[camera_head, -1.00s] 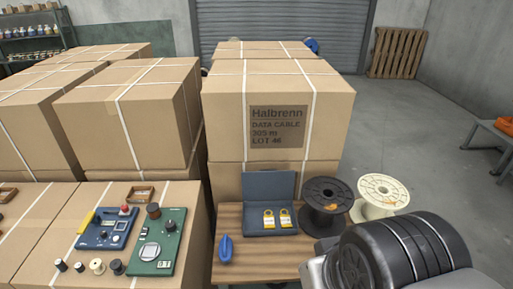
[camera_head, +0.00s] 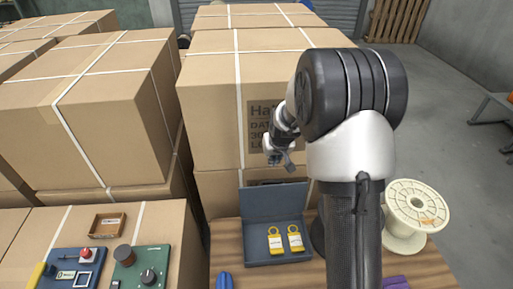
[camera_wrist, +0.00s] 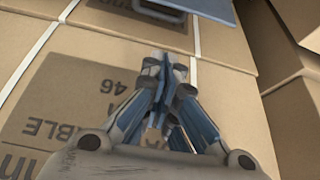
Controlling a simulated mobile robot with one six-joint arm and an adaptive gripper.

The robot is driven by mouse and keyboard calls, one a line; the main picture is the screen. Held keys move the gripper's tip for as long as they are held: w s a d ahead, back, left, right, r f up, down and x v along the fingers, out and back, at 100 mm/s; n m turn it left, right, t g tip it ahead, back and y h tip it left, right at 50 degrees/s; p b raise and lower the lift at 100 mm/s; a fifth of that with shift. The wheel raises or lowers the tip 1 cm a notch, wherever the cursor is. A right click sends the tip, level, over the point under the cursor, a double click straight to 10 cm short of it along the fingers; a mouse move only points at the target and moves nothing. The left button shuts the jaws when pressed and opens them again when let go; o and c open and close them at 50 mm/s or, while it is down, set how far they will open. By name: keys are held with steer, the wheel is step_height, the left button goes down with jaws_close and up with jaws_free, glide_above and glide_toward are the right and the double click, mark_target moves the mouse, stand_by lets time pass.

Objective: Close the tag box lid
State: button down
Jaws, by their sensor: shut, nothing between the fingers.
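The blue-grey tag box (camera_head: 262,254) sits on the wooden table with its lid (camera_head: 262,206) standing open at the back. Two yellow padlock-shaped tags (camera_head: 275,243) lie in the box. My gripper (camera_head: 288,164) is in front of the printed carton, above and near the upper edge of the lid. In the wrist view my gripper (camera_wrist: 166,72) has its fingers together with nothing between them. A blue-grey edge, which looks like the lid (camera_wrist: 216,8), shows at the top of that view. Contact with the lid is not visible.
A large carton (camera_head: 210,120) stands behind the table (camera_head: 228,240). A cream spool (camera_head: 413,212) stands further right. A blue thing (camera_head: 224,282) and a purple thing (camera_head: 396,283) lie near the front.

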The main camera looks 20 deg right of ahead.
steer(key=s+d+b+x, duration=0.1)
steer(key=b+x, duration=0.2)
steer(key=x, duration=1.3)
steer(key=shift+d+f, duration=0.35)
steer(key=shift+f, duration=0.05)
